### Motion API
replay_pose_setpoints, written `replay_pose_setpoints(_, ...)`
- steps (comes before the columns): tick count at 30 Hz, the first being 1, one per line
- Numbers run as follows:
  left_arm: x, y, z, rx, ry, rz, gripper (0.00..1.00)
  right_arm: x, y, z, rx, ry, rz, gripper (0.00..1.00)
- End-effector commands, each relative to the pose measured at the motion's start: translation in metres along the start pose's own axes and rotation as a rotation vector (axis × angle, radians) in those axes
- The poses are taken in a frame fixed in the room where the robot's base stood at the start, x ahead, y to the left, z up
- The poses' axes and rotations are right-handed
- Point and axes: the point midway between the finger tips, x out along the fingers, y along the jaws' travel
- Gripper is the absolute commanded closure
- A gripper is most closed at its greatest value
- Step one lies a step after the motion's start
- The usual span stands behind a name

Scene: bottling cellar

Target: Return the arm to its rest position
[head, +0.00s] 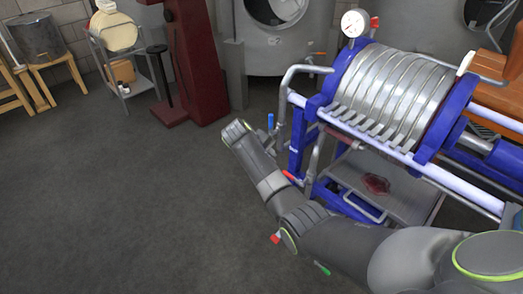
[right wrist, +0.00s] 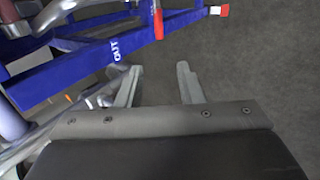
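My right arm (head: 262,175) comes in from the lower right in the head view. It bends at the elbow and its far part runs up and left beside the blue-framed filter press (head: 391,92). I cannot make out the right fingers in the head view. In the right wrist view my right gripper (right wrist: 158,86) is open, its two grey fingers apart with only dark floor between them. It holds nothing. A blue frame part (right wrist: 85,62) marked "OUT" and a red valve handle (right wrist: 158,20) are close by in that view. My left arm and gripper are out of view.
A grey drip tray (head: 408,197) with a dark red spill is under the press. A blue valve handle (head: 270,121) and pipe (head: 286,88) stand close to my arm. A dark red stand (head: 193,65) and a trolley (head: 125,75) are behind. The floor at left is clear.

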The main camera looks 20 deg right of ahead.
Motion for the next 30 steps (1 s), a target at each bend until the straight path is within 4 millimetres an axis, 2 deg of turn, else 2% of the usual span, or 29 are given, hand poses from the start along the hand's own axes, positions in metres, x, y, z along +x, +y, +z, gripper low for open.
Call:
replay_pose_setpoints(5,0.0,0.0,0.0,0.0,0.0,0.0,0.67,0.002,-0.001,0.001,-0.001,0.0,-0.001,0.66)
replay_pose_setpoints(8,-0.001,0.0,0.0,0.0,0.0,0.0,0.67,0.018,-0.011,0.007,-0.008,-0.001,-0.016,0.66)
replay_pose_setpoints(11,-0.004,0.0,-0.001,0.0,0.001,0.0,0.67,0.055,-0.037,0.026,-0.018,0.004,-0.052,0.66)
replay_pose_setpoints(14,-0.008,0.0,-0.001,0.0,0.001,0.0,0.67,0.106,-0.078,0.058,-0.021,0.015,-0.111,0.66)
replay_pose_setpoints(15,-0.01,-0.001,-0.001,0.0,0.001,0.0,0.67,0.126,-0.096,0.074,-0.017,0.02,-0.138,0.66)
replay_pose_setpoints(18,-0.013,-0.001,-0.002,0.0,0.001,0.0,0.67,0.17,-0.141,0.12,0.003,0.029,-0.204,0.66)
replay_pose_setpoints(20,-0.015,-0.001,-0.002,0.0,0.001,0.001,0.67,0.192,-0.168,0.15,0.023,0.033,-0.244,0.66)
replay_pose_setpoints(21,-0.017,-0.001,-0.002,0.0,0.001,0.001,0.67,0.205,-0.186,0.172,0.04,0.035,-0.27,0.66)
replay_pose_setpoints(23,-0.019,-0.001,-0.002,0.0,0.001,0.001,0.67,0.223,-0.212,0.206,0.069,0.035,-0.308,0.66)
replay_pose_setpoints(26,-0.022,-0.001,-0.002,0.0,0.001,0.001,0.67,0.245,-0.254,0.267,0.126,0.029,-0.363,0.66)
replay_pose_setpoints(29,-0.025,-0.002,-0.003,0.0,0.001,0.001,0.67,0.258,-0.292,0.333,0.195,0.019,-0.409,0.66)
replay_pose_setpoints(30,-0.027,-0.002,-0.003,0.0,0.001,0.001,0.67,0.261,-0.306,0.36,0.226,0.013,-0.425,0.66)
